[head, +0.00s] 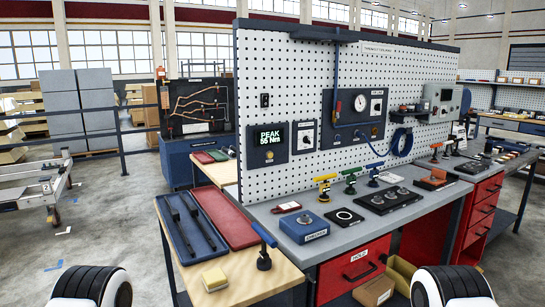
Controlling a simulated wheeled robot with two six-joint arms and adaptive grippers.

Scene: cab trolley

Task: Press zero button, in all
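A dark display unit (269,142) is mounted on the white pegboard, left of its middle. Its green text reads "PEAK 55 Nm". A small round yellowish button (269,155) sits on the unit's face below the screen; its label is too small to read. A panel with a dark round knob (305,136) is mounted right beside it. No label reading "zero" can be made out. Neither of my grippers is in view; only white and black rounded parts of my arms show at the bottom left and bottom right.
The grey workbench (262,210) stands below the pegboard (290,80). It carries a blue box (304,227), a black ring plate (344,217) and several coloured tools. A wooden side table (240,285) at left holds blue (192,232) and red (226,218) trays and a yellow sponge-like block (215,279).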

